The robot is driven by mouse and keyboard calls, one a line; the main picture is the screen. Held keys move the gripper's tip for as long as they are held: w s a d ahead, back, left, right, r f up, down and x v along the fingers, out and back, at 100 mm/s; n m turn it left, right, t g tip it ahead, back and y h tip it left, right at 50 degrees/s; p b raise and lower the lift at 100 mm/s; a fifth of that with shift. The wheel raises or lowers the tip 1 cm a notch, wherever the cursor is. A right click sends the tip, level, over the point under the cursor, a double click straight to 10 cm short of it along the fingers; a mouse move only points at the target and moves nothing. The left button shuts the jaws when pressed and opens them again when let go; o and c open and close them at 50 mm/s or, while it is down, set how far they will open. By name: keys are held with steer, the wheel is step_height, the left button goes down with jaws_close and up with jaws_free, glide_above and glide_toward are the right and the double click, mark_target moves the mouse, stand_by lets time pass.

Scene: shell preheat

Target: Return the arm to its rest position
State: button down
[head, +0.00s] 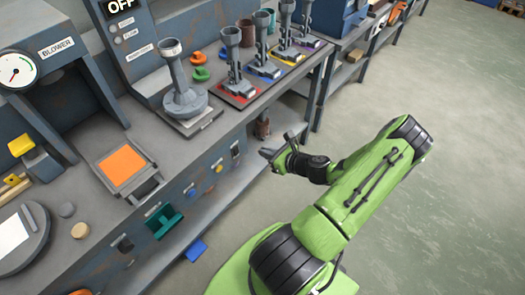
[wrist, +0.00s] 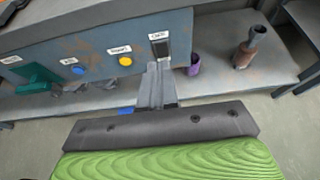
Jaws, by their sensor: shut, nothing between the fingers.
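My green arm reaches up and right over the floor in the head view and bends back toward the bench. My gripper (head: 266,153) is just off the bench's front edge, pointing at its front panel. In the wrist view my gripper (wrist: 157,70) has its fingers together, with nothing visible between them. Beyond the fingertips is a black switch (wrist: 160,47) under a label that seems to read OFF. Whether the fingertips touch the panel is unclear. A yellow button (wrist: 125,61) and a blue button (wrist: 78,70) are to its left.
The grey bench (head: 75,180) carries a shell-like grey piece on a scale (head: 184,103), similar pieces on coloured mats (head: 239,91), and an orange-topped plate (head: 121,164). A teal bracket (head: 163,221) juts from the panel. A lower shelf (wrist: 220,80) holds cups. Floor at right (head: 455,190) is clear.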

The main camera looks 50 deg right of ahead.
stand_by(0.4)
steer(key=w+a+r+n+g+y+p, duration=0.25)
steer(key=a+r+n+g, duration=0.65)
steer(key=a+r+n, duration=1)
steer(key=s+a+r+n+h+p, duration=0.1)
steer(key=s+a+r+n, duration=0.2)
steer(key=s+r+n, duration=0.4)
steer(key=s+a+r+n+t+h+p, duration=0.1)
steer(key=s+a+r+n+h, duration=0.1)
steer(key=s+a+r+n, duration=0.2)
steer(key=s+r+n, duration=0.3)
steer(key=r+n, duration=0.1)
steer(key=n, duration=0.1)
steer(key=shift+s+a+n+t+p, duration=0.3)
steer(key=shift+s+p, duration=0.05)
